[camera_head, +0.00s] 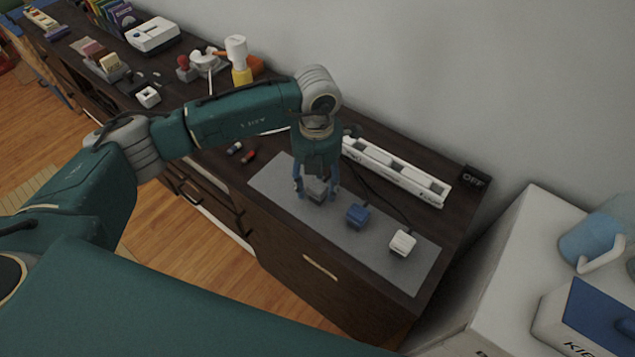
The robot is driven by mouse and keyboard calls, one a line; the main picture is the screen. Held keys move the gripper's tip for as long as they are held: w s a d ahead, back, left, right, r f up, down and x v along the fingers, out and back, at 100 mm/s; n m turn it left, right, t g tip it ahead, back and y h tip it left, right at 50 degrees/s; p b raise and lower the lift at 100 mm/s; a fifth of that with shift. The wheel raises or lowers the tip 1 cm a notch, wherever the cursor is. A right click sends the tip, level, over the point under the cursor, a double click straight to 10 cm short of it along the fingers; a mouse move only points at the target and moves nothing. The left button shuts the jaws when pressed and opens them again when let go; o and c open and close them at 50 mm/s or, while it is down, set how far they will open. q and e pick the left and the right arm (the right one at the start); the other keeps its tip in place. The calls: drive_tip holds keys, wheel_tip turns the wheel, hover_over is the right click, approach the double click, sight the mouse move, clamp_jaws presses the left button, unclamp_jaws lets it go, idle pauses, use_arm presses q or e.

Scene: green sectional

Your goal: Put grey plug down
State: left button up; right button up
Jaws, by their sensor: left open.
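The grey plug (317,189) is at the left part of a grey mat (385,262) on the dark wooden cabinet. My left gripper (316,193) points down over it, open, with one finger on each side of the plug. The plug appears to rest on the mat, though the fingers partly hide it and contact is hard to tell. A blue plug (357,215) and a white plug (402,243) stand on the mat to the right. My right gripper is not in view.
A white power strip (396,172) lies behind the mat, with a black OFF sign (474,179) at its right end. Small red and blue items (249,156) lie left of the mat. A white surface with a blue mug (590,240) is at the right.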

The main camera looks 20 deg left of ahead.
sight(317, 186)
use_arm(q)
wheel_tip(317, 186, up, 12)
drive_tip(key=b, duration=0.2)
idle(0.5)
drive_tip(key=shift+s, duration=0.1)
